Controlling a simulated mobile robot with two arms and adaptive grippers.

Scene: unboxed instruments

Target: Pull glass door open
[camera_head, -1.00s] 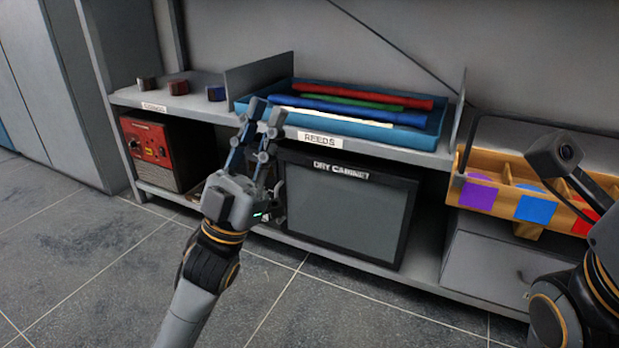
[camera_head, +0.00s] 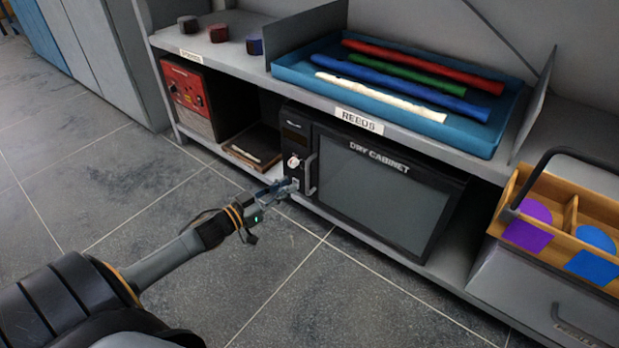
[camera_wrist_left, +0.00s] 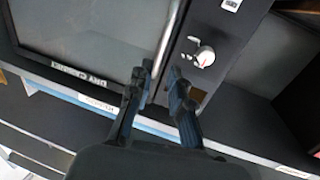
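The dry cabinet (camera_head: 385,195) is a black box with a grey glass door (camera_head: 380,200), which looks closed, on the lower shelf. A vertical metal handle (camera_head: 311,175) is at the door's left edge, beside a control panel with a white knob (camera_head: 293,162). My left gripper (camera_head: 288,186) is in front of the panel, close to the handle's lower part. In the left wrist view, the open fingers of the left gripper (camera_wrist_left: 160,80) are on either side of the handle (camera_wrist_left: 168,45); contact cannot be told. My right gripper is out of view.
Above the cabinet, a blue tray (camera_head: 430,128) holds several coloured tubes. A red device (camera_head: 187,95) and a flat brown case (camera_head: 252,148) are to the left. A wooden carrier (camera_head: 575,215) stands on a grey drawer unit at the right. The floor in front is clear.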

